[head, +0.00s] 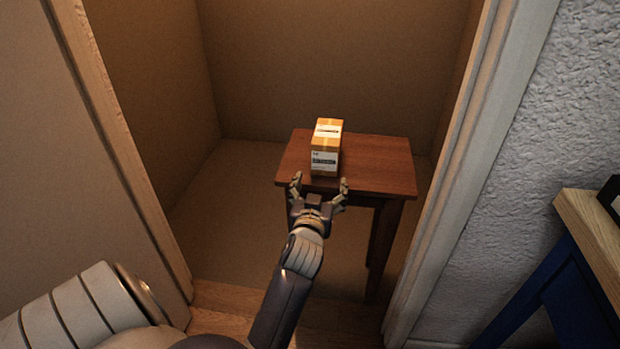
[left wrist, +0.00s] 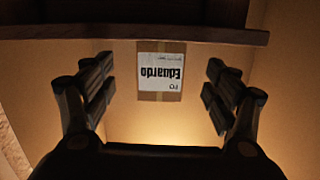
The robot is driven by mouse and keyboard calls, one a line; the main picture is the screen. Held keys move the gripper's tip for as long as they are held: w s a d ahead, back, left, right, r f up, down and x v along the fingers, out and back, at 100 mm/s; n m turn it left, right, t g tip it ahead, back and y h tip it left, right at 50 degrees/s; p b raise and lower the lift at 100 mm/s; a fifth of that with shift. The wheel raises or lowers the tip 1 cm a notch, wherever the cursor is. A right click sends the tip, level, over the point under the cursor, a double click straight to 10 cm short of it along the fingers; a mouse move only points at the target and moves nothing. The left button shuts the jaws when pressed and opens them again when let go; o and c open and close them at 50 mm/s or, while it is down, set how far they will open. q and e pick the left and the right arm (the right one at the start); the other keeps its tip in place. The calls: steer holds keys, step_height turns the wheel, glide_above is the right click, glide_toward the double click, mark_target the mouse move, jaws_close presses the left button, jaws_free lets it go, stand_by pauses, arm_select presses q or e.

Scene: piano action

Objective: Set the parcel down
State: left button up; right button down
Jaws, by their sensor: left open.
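The parcel (head: 325,148) is a small orange-tan box with tape and a white label, standing upright near the front edge of a small brown wooden table (head: 380,165). In the left wrist view the picture is upside down, and the parcel (left wrist: 145,96) shows its label reading "Eduardo" between the two fingers, beyond them. My left gripper (head: 320,184) is open and empty, just in front of the parcel and by the table's front edge. Its fingers are spread apart and do not appear to touch the parcel. My right gripper is not in view.
The table stands inside a narrow alcove with brown walls, framed by a pale door frame (head: 455,175) on the right. A dark blue stand with a wooden top (head: 592,225) is at the far right. The right part of the table top is clear.

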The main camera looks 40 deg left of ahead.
arm_select(q)
steer(key=s+d+f+m+g+h, duration=0.2)
steer(key=s+d+f, duration=0.3)
steer(key=s, duration=0.4)
steer(key=s+d+f+m+g+h, duration=0.3)
steer(key=s+d+f+g+h, duration=0.1)
steer(key=s+d, duration=0.4)
steer(key=s+d+f+m+g+h, duration=0.2)
steer(key=s+d+f+g, duration=0.2)
steer(key=s, duration=0.7)
step_height(320, 180, down, 3)
steer(key=shift+d+f+m+g+h, duration=0.1)
steer(key=shift+d+m+g+h, duration=0.25)
steer(key=shift+d, duration=0.85)
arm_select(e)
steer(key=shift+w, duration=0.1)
